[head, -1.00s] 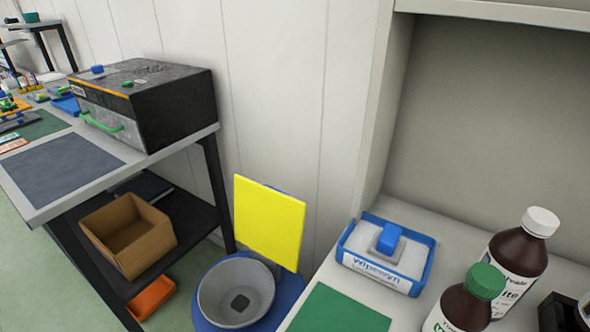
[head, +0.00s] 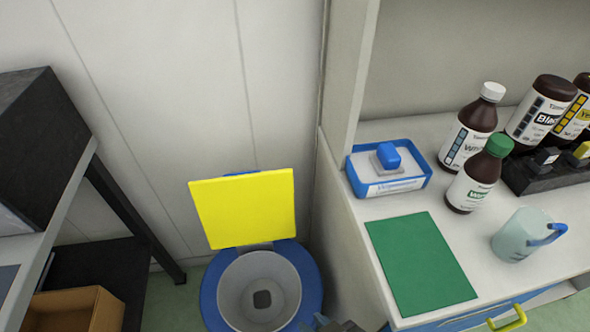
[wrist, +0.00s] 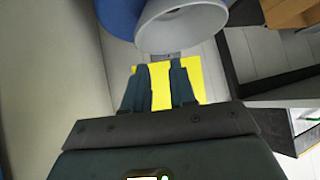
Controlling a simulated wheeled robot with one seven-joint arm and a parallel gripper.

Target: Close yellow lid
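The yellow lid (head: 245,208) stands raised behind the blue round bin (head: 311,283), facing the head camera. The bin's grey conical opening (head: 285,285) is uncovered. In the wrist view the yellow lid (wrist: 162,88) shows beyond and between my fingers, and the grey bin opening (wrist: 180,32) is above them in the picture. My gripper (wrist: 159,66) is open with nothing between its fingers. It appears apart from the lid, though the exact distance is hard to tell. In the head view only a small dark part of my arm shows at the bottom edge.
A white cabinet stands right of the bin, with a green mat (head: 420,262), a blue-rimmed tray (head: 390,182), brown bottles and a mug (head: 520,236) on top. A table with a black box (head: 40,130) is at left. A cardboard box (head: 75,310) sits on its shelf.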

